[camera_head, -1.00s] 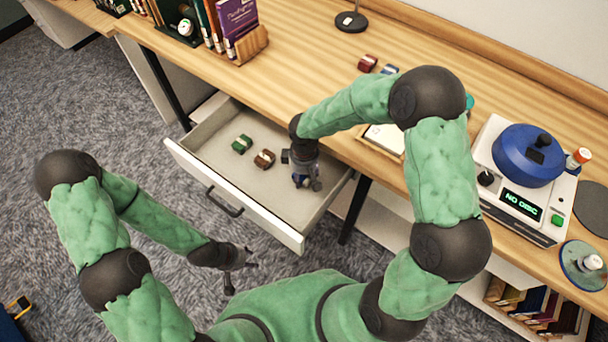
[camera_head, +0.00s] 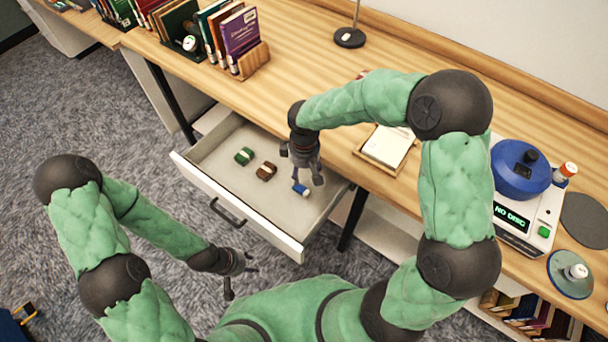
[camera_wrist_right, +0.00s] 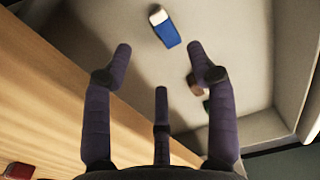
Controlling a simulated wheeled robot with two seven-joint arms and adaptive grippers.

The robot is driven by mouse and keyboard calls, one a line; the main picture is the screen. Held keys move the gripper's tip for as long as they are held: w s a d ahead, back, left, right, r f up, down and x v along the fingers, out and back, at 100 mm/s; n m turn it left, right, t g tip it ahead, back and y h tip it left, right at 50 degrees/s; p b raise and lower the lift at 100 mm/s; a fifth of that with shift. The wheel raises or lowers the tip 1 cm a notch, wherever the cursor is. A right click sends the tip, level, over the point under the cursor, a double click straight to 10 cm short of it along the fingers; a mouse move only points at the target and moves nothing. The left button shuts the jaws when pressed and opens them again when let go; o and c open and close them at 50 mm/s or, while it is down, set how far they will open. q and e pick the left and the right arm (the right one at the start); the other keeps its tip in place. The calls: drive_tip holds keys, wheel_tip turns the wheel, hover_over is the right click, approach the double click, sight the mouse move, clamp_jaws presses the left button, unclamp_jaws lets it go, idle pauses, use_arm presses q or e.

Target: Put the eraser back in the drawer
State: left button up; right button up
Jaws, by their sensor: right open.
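The eraser, blue with a white end (camera_head: 300,189), lies on the floor of the open drawer (camera_head: 200,186), near its right part. It also shows in the right wrist view (camera_wrist_right: 165,28), beyond the fingertips and apart from them. My right gripper (camera_head: 304,178) is open and empty, above the drawer and just over the eraser. In the right wrist view its fingers (camera_wrist_right: 160,60) are spread with nothing between them. My left gripper (camera_head: 240,276) is open and empty over the carpet, in front of the drawer.
A green block (camera_head: 244,155) and a brown block (camera_head: 266,171) lie in the drawer to the left of the eraser. On the desk stand books (camera_head: 238,35), a notepad tray (camera_head: 366,158) and a blue-lidded device (camera_head: 522,172). A dark red block (camera_wrist_right: 18,170) lies on the desk.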

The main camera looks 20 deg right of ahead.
wheel_tip(320, 180, up, 2)
drive_tip(key=shift+r, duration=0.1)
idle(1.4)
